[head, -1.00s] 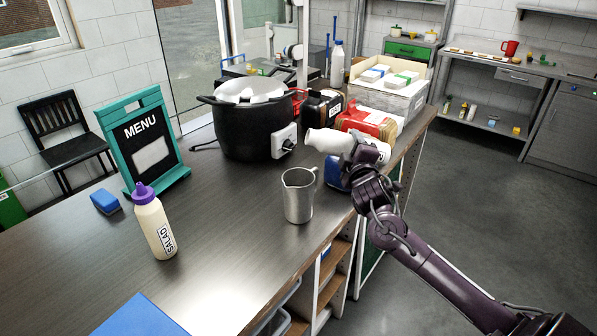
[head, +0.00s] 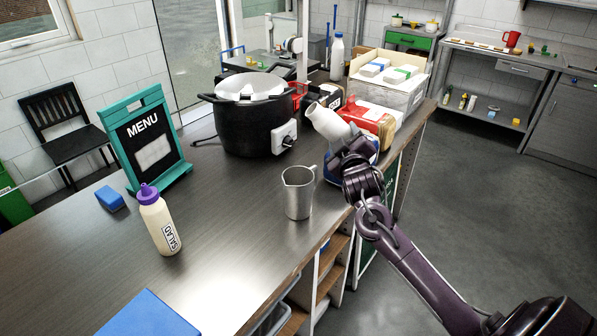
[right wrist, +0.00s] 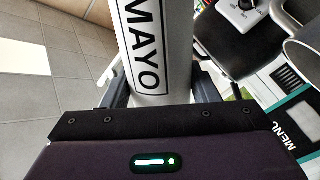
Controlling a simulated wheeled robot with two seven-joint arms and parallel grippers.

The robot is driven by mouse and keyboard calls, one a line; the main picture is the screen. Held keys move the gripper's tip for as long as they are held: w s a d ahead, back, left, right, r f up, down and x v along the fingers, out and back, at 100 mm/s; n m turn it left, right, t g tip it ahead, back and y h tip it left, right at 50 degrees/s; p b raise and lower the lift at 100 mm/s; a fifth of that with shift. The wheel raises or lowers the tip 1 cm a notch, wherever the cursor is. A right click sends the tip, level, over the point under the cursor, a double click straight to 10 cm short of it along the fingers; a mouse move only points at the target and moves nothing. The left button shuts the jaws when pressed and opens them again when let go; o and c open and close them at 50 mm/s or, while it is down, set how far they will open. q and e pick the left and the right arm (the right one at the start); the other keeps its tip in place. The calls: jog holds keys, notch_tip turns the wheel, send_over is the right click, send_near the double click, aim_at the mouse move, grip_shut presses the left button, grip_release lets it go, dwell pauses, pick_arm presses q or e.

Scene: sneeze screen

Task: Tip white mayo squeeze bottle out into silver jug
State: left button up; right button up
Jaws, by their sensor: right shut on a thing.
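The white mayo squeeze bottle (head: 328,122) is in my right gripper (head: 350,150), above the counter's right side. It is tilted, its far end up and to the left. The right wrist view shows its MAYO label (right wrist: 144,50) between the fingers. My right gripper is shut on the bottle. The silver jug (head: 298,192) stands upright on the counter, below and left of the bottle, apart from it. Its rim also shows in the right wrist view (right wrist: 303,48). The inside of the jug is mostly hidden. My left gripper is out of view.
A black soup kettle (head: 243,125) stands behind the jug. A salad bottle (head: 160,222) with a purple cap, a blue block (head: 110,199) and a menu board (head: 150,140) stand to the left. Boxes (head: 390,85) crowd the back right. The counter around the jug is clear.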

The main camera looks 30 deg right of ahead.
jog(key=shift+a+r+m, duration=0.2)
jog(key=shift+a+m, duration=0.05)
jog(key=shift+m, duration=0.15)
jog(key=shift+w, duration=0.1)
